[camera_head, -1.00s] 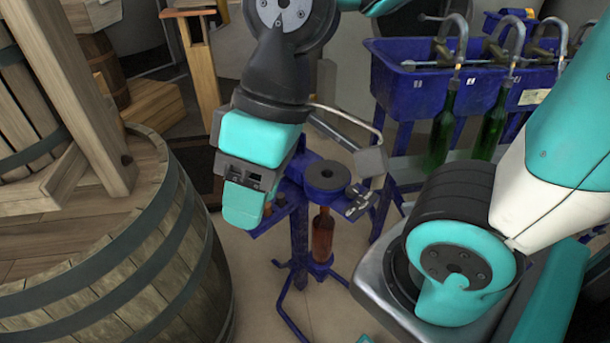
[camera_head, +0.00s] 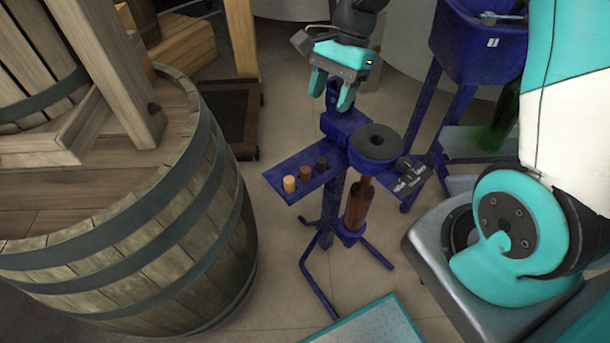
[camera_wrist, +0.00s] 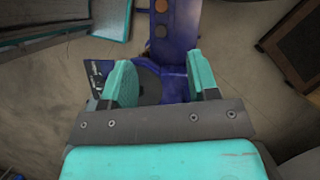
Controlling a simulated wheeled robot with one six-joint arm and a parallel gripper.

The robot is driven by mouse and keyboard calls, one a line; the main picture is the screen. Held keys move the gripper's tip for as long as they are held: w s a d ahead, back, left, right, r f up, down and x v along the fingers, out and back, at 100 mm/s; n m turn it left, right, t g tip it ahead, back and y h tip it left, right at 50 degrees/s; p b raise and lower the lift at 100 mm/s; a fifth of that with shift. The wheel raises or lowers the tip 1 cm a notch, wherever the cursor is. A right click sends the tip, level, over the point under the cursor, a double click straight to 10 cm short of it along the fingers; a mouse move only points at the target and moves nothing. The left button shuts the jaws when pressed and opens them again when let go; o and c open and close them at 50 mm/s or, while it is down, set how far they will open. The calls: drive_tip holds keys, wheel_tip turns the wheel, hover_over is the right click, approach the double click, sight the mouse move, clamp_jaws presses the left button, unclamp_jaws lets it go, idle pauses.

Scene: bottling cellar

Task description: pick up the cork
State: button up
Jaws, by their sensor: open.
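A light tan cork (camera_head: 290,184) stands at the outer end of a small blue shelf (camera_head: 275,176) on the blue corking stand. Next to it stand a brown stopper (camera_head: 305,173) and a dark stopper (camera_head: 321,163). In the wrist view, small round tops show at the upper edge, the tan one (camera_wrist: 162,5) farthest from my fingers and the brown one (camera_wrist: 161,30) nearer. My gripper (camera_head: 332,92) is open and empty, its fingers pointing down, above and behind the stand. It also shows in the wrist view (camera_wrist: 163,78), with nothing between the fingers.
The stand's black round disc (camera_head: 374,143) and a brown bottle (camera_head: 357,204) are right of the shelf. A big wooden barrel (camera_head: 150,235) stands at left. A blue trough (camera_head: 482,35) is at upper right.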

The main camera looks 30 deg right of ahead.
approach(301, 183)
drive_tip(key=shift+w+d+f, duration=0.2)
drive_tip(key=shift+d, duration=0.05)
drive_tip(key=shift+x, duration=3.1)
drive_tip(key=shift+w, duration=0.15)
drive_tip(key=shift+c, duration=0.4)
drive_tip(key=c, duration=0.9)
